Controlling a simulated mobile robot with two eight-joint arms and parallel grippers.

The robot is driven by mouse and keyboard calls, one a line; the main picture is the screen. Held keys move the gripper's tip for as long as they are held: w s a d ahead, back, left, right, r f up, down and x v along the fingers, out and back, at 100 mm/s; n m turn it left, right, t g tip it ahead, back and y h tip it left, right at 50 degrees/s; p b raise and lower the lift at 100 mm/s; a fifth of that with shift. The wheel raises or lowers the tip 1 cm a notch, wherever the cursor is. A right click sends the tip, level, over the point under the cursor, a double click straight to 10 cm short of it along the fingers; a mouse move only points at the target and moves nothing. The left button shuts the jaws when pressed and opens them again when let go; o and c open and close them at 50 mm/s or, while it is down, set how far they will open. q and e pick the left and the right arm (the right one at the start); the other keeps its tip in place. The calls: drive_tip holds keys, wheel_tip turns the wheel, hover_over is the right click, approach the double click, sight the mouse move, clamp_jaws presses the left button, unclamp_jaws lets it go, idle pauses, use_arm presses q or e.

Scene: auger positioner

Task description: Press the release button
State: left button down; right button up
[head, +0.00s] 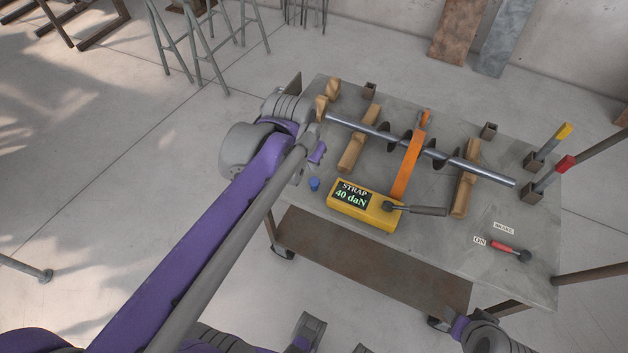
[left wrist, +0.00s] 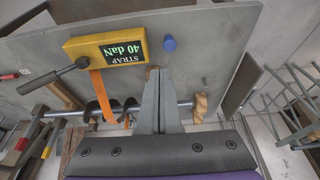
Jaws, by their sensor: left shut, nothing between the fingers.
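A small blue button (head: 314,184) stands on the grey table beside the left end of the yellow strap box (head: 340,210). The button also shows in the left wrist view (left wrist: 169,43), just beyond my fingertips. The box display reads "STRAP 40 daN". My left gripper (head: 308,150) is behind the button in the head view, largely hidden by its own arm. In the left wrist view its fingers (left wrist: 155,72) are shut and empty, apart from the button in the picture. The height of the fingertips over the table is hard to tell.
An auger shaft (head: 490,174) lies on wooden blocks, with an orange strap (head: 408,165) over it. A dark lever (head: 425,210) sticks out from the box. A red-handled lever (head: 505,248) sits near labels "ON" and "BRAKE". Table space left of the button is clear.

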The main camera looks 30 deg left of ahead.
use_arm(q)
drive_tip(key=w+a, duration=0.1)
drive_tip(key=w+a+b, duration=0.1)
drive_tip(key=w, duration=0.1)
drive_tip(key=shift+a+f, duration=0.25)
drive_tip(key=shift+f, duration=0.05)
drive_tip(key=b, duration=0.2)
approach(315, 180)
drive_tip(key=x, duration=0.5)
drive_tip(key=shift+w+f, duration=0.1)
drive_tip(key=shift+w, duration=0.2)
drive_tip(key=shift+f, duration=0.6)
